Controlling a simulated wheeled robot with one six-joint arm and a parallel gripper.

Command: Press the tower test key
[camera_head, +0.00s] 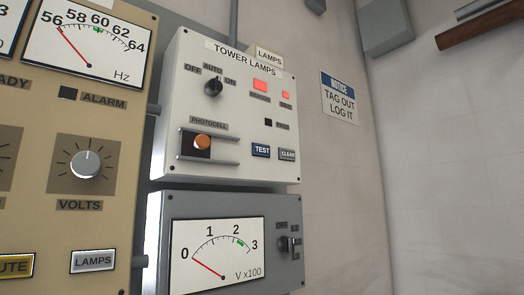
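The white tower lamps panel (238,108) is on the wall in the upper middle of the view. Its dark blue test key (261,150) sits at the panel's lower right, just left of a grey clear key (287,154). A rotary knob (213,87) with off, auto and on marks is at the upper left of the panel. Two red lamps (260,85) are lit at the upper right, and a small dark lamp (268,122) is below them. An orange photocell part (203,142) sits between two rails left of the test key. My gripper is not in view.
A tan panel (95,130) with a Hz meter, a volts knob (85,164) and a lamps key (93,261) stands on the left. A grey meter box (292,205) with a switch is below. The notice sign (340,98) and bare wall are to the right.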

